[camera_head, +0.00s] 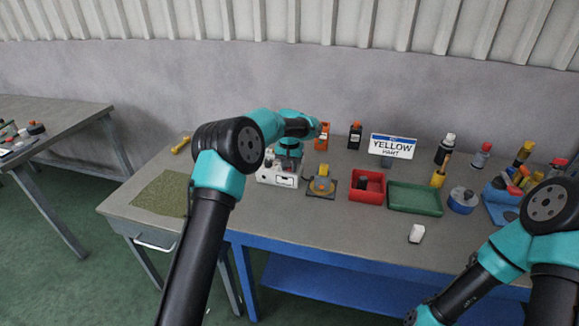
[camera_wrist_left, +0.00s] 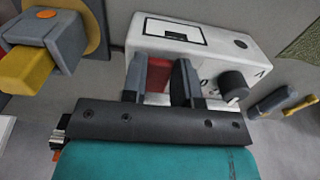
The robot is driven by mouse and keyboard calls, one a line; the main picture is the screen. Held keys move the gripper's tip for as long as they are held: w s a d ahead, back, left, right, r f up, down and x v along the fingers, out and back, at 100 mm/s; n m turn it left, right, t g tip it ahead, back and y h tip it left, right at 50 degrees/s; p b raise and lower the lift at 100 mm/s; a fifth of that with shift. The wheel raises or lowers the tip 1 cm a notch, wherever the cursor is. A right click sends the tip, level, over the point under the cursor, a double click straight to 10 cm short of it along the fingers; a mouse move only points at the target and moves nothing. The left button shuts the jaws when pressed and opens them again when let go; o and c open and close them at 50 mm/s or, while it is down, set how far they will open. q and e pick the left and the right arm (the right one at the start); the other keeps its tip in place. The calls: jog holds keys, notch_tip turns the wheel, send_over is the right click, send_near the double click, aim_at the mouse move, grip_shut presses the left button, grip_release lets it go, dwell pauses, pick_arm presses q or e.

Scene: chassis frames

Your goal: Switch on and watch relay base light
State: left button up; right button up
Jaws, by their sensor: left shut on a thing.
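A white box, likely the relay base (camera_head: 277,179), stands on the bench. In the left wrist view the white box (camera_wrist_left: 205,45) shows a dark-outlined rectangle on top and a black knob (camera_wrist_left: 232,84). My left gripper (camera_head: 287,163) is at the back of the box in the head view. In the left wrist view its two dark fingers (camera_wrist_left: 160,82) are shut on a red part (camera_wrist_left: 158,73) at the box. The fingers hide some of this part. I cannot make out a lit lamp. My right gripper is out of view; only the right arm shows.
A yellow-topped device (camera_head: 322,184) stands close right of the white box. Further right are a red bin (camera_head: 367,197), a green tray (camera_head: 415,211) and a sign (camera_head: 393,146). A green mat (camera_head: 160,194) lies left. The front bench strip is mostly clear.

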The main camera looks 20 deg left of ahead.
pick_arm(q)
jog(key=shift+w+r+g, duration=0.1)
jog(key=shift+w+g, duration=0.1)
jog(key=shift+g, duration=0.6)
jog(key=o, duration=0.9)
